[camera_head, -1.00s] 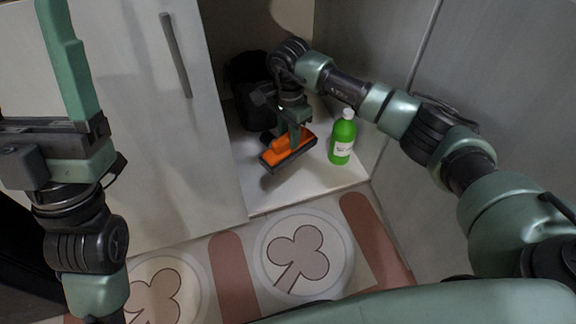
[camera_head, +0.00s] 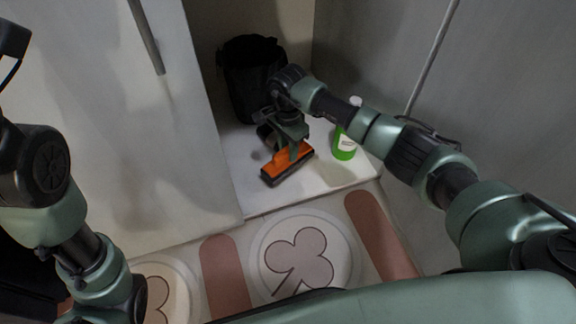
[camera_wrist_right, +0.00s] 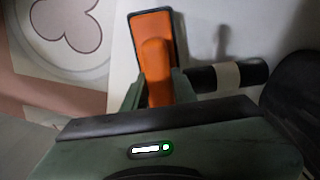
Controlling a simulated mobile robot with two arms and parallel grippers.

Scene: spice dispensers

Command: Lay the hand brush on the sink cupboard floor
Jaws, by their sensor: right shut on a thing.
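The hand brush (camera_head: 288,163) has an orange body and dark bristles. It is over the front part of the white sink cupboard floor (camera_head: 262,196). My right gripper (camera_head: 294,147) is shut on its handle. In the right wrist view the orange handle (camera_wrist_right: 156,62) lies between the two green fingers of the right gripper (camera_wrist_right: 156,90). I cannot tell whether the bristles touch the floor or hang just above it. My left arm shows at the left edge, but its gripper is out of the picture.
A green bottle (camera_head: 343,150) stands right of the brush, partly behind my right arm. A black bin (camera_head: 250,75) stands at the back. A dark cylinder with a pale band (camera_wrist_right: 228,76) is beside the brush. The cupboard door (camera_head: 140,130) is open at left.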

